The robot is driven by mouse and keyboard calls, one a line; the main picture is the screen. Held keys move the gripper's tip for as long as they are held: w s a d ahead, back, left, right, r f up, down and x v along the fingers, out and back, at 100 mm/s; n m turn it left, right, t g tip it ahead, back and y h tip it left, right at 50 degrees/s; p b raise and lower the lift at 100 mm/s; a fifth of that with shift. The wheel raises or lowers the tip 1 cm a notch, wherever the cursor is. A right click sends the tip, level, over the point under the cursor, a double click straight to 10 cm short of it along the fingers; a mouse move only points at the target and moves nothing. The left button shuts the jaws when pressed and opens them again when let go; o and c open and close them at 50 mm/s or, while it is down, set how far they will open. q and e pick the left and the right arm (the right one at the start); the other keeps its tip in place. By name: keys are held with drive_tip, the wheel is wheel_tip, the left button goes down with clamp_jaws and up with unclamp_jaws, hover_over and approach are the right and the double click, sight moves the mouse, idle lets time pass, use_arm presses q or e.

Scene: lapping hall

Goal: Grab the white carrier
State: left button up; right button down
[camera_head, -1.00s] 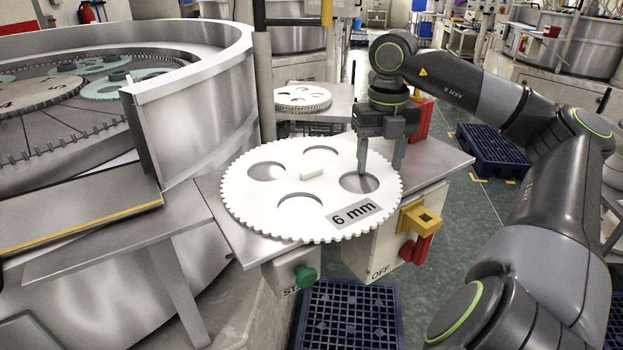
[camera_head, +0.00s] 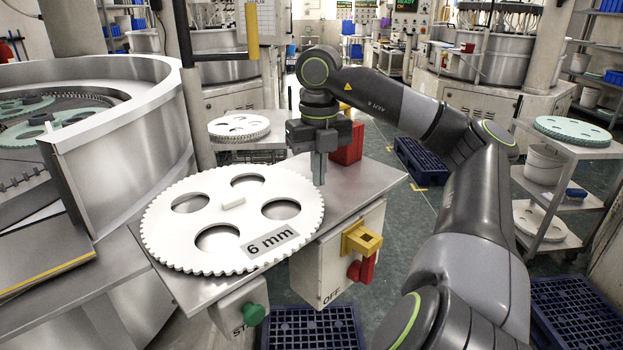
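The white carrier (camera_head: 184,234) is a large flat toothed disc with several round holes, a small white block on top and a "6 mm" label. It lies flat on a metal table (camera_head: 372,184), overhanging its front left edge. My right gripper (camera_head: 319,183) points down at the carrier's far right rim. Its two fingers look close together, one nearly in line with the other, so the gap between them is hidden. I cannot tell whether the tips touch the rim. My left gripper is not in view.
A red box (camera_head: 346,143) stands behind the gripper. A large metal machine (camera_head: 120,120) is at left. More white discs (camera_head: 238,127) lie behind. A shelf cart (camera_head: 567,152) is at right.

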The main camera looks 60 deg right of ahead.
wheel_tip(320, 180, up, 8)
drive_tip(key=p, duration=0.6)
drive_tip(key=shift+a+f, duration=0.2)
drive_tip(key=shift+f, duration=0.05)
drive_tip(key=shift+c, duration=2.2)
unclamp_jaws()
